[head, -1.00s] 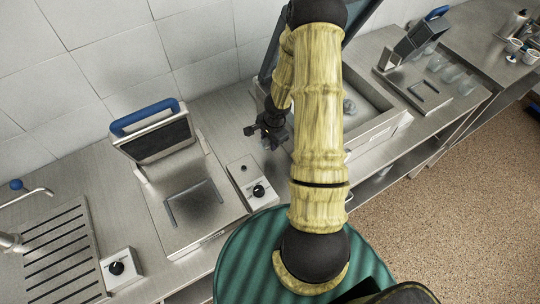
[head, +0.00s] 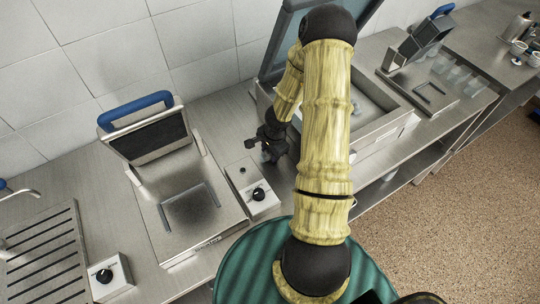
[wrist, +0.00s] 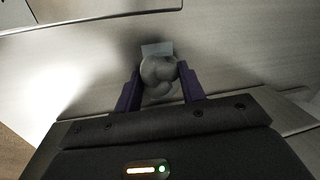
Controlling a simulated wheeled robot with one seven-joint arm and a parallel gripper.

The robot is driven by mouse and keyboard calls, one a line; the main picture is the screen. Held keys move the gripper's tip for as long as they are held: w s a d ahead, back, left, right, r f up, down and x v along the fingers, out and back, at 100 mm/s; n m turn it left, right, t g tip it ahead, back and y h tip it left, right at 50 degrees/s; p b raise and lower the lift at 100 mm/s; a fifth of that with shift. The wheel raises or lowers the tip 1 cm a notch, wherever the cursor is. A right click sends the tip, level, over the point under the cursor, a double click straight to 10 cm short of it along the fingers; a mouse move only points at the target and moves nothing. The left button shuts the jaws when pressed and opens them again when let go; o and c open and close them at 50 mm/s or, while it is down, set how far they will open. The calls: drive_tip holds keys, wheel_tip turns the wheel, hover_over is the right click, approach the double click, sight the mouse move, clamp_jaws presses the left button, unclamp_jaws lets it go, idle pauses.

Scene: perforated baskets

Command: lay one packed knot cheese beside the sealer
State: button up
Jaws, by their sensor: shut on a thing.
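My gripper (head: 268,148) hangs over the steel counter, between a knob box and the chamber sealer. The cheese cannot be made out in the head view. The chamber sealer (head: 393,122), a steel box with its lid raised, stands right of my gripper and is partly hidden by my arm. A small roundish thing (head: 356,106) shows inside it.
A blue-handled press (head: 190,205) stands open on the left, with a knob box (head: 253,188) beside it. A slotted drain board (head: 45,255) is further left. Another blue-handled device (head: 420,75) stands at the back right. Bare counter shows around my gripper.

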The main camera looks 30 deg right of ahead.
drive_tip(key=shift+w+a, duration=0.1)
drive_tip(key=shift+a, duration=0.1)
drive_tip(key=shift+f, duration=0.1)
drive_tip(key=shift+f, duration=0.1)
drive_tip(key=o, duration=1)
drive_tip(key=shift+d, duration=0.2)
drive_tip(key=shift+o, duration=0.2)
drive_tip(key=shift+s, duration=0.2)
drive_tip(key=shift+a+r, duration=0.1)
drive_tip(key=shift+r, duration=0.3)
wheel_tip(320, 180, up, 11)
drive_tip(key=s+p, duration=0.2)
drive_tip(key=p, duration=0.7)
drive_tip(key=shift+d+r, duration=0.2)
